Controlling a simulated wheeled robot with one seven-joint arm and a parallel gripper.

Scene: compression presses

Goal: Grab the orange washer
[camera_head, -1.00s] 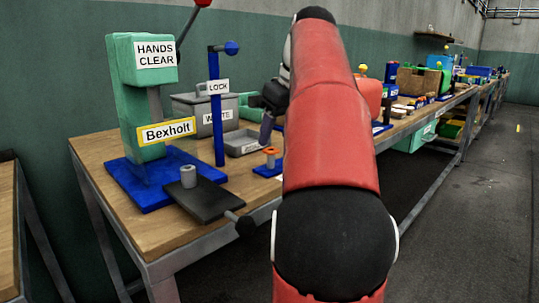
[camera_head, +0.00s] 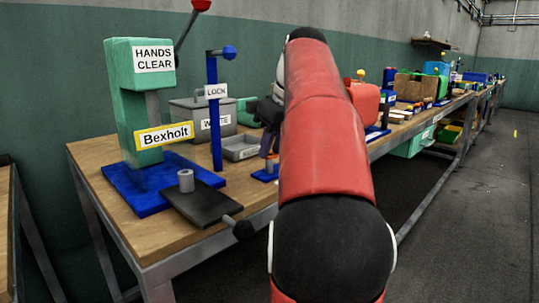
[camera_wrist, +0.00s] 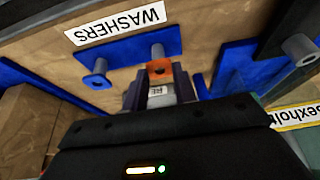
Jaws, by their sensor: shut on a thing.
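The orange washer (camera_wrist: 159,69) is between the fingertips of my gripper (camera_wrist: 160,76) in the wrist view. My gripper is shut on it. The washer is still at the grey peg (camera_wrist: 158,51) of the blue base (camera_wrist: 130,48); I cannot tell whether it has lifted at all. In the head view my gripper (camera_head: 270,148) reaches down over the blue base (camera_head: 264,174). The washer is mostly hidden there by the fingers.
A blue washer (camera_wrist: 97,80) sits at the other peg, beside the WASHERS label (camera_wrist: 115,23). The green Bexholt press (camera_head: 133,95), blue lock post (camera_head: 216,120), grey waste bin (camera_head: 190,118) and grey tray (camera_head: 241,147) stand close by on the bench.

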